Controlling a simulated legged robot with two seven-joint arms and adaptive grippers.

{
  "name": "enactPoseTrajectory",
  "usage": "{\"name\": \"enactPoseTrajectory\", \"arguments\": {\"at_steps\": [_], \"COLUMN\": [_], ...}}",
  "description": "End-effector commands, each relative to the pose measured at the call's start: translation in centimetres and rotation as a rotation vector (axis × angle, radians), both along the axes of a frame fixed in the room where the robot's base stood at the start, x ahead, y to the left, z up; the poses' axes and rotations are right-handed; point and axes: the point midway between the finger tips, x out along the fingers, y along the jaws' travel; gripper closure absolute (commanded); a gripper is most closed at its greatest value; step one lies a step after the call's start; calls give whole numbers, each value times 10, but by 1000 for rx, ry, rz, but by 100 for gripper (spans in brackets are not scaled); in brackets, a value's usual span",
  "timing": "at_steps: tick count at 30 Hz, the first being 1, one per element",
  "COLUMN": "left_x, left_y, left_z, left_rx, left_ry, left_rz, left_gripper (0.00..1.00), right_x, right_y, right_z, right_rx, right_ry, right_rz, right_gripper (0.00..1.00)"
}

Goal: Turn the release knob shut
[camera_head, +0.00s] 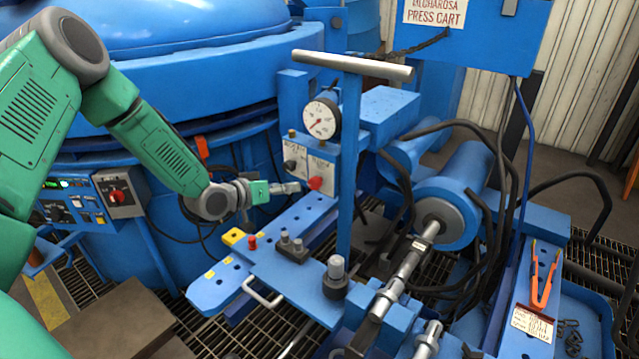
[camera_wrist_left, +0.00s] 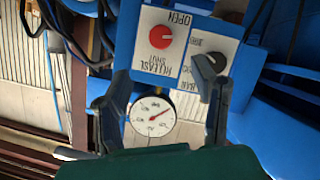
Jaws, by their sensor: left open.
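The red release knob (camera_head: 315,183) sits on a pale label plate on the front of the blue valve box, below the gauge. In the left wrist view the red knob (camera_wrist_left: 161,36) shows at the top, with the words RELEASE, SHUT and OPEN around it, turned in the picture. A light mark shows on it; its exact setting is hard to read. My left gripper (camera_head: 289,188) is just left of the knob in the head view. My right gripper is not in view.
A black knob (camera_head: 290,165) is beside the red one. The round gauge (camera_head: 320,119) and an upright pump lever (camera_head: 351,150) stand close by. Hoses, a blue cylinder (camera_head: 455,200) and orange-handled pliers (camera_head: 545,275) are to the right. A blue rail with small fittings lies below.

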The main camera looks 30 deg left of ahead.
Motion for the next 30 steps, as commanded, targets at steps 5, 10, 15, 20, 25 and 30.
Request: {"name": "enactPoseTrajectory", "arguments": {"at_steps": [5, 10, 15, 20, 25, 30], "left_x": [35, 69, 94, 107, 111, 110], "left_y": [-8, -16, -22, -23, -23, -23], "left_z": [-18, -30, -38, -43, -44, -43], "left_rx": [3, 5, 4, 1, 0, 0], "left_ry": [4, 2, 1, 3, 2, 2], "left_rz": [-2, -2, -1, -1, 0, 0], "left_gripper": [47, 47, 47, 47, 47, 47], "right_x": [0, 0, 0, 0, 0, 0], "right_y": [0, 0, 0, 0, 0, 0], "right_z": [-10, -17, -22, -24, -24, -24], "right_rx": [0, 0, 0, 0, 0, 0], "right_ry": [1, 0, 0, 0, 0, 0], "right_rz": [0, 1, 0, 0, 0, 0], "right_gripper": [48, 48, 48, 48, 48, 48]}}
